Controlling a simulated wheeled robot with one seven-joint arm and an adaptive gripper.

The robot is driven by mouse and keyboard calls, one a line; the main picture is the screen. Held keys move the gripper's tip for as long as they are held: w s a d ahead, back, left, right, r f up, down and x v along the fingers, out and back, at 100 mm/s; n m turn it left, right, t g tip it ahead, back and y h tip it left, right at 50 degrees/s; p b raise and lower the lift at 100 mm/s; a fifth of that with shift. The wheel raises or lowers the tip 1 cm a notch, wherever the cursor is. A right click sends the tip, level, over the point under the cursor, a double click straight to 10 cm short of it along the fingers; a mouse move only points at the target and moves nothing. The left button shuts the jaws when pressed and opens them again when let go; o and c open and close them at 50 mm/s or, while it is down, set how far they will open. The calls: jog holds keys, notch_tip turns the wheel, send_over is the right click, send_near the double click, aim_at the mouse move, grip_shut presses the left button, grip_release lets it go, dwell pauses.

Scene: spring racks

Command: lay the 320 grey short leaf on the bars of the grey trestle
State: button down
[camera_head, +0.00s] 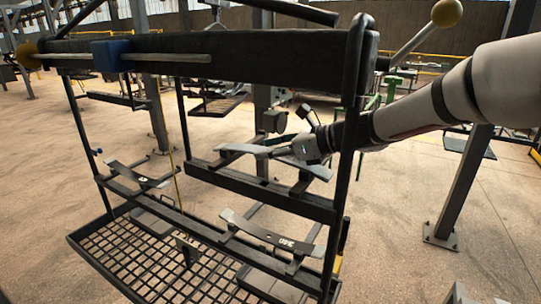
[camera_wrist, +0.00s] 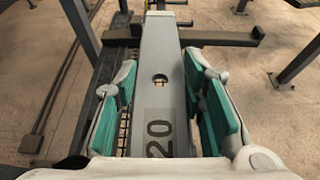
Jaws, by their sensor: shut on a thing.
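The grey short leaf (camera_wrist: 160,100) lies lengthwise between the teal pads of my gripper (camera_wrist: 163,105) in the wrist view. It has a small hole, and its label shows "20"; the rest of the label is hidden. In the head view, my gripper (camera_head: 304,148) is at the right part of a dark frame, with the pale leaf (camera_head: 245,149) reaching left from it, close above the upper rail. My gripper is shut on this leaf. I cannot tell whether the leaf touches the rail's bars, nor which stand is the grey trestle.
The dark frame has a thick top beam (camera_head: 250,58) and a mesh tray (camera_head: 130,255) low down. A leaf marked 340 (camera_head: 268,234) lies on its lower right bars, another leaf (camera_head: 140,176) on the left. The frame's right post (camera_head: 345,165) is close to my arm.

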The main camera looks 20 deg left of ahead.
notch_tip(320, 180, up, 3)
jog(key=shift+d+b, duration=0.1)
jog(key=shift+b, duration=0.25)
jog(key=b, duration=0.2)
send_over(324, 174)
jog(key=d, duration=0.4)
jog(key=shift+w+d+f, duration=0.1)
jog(key=shift+w, duration=0.05)
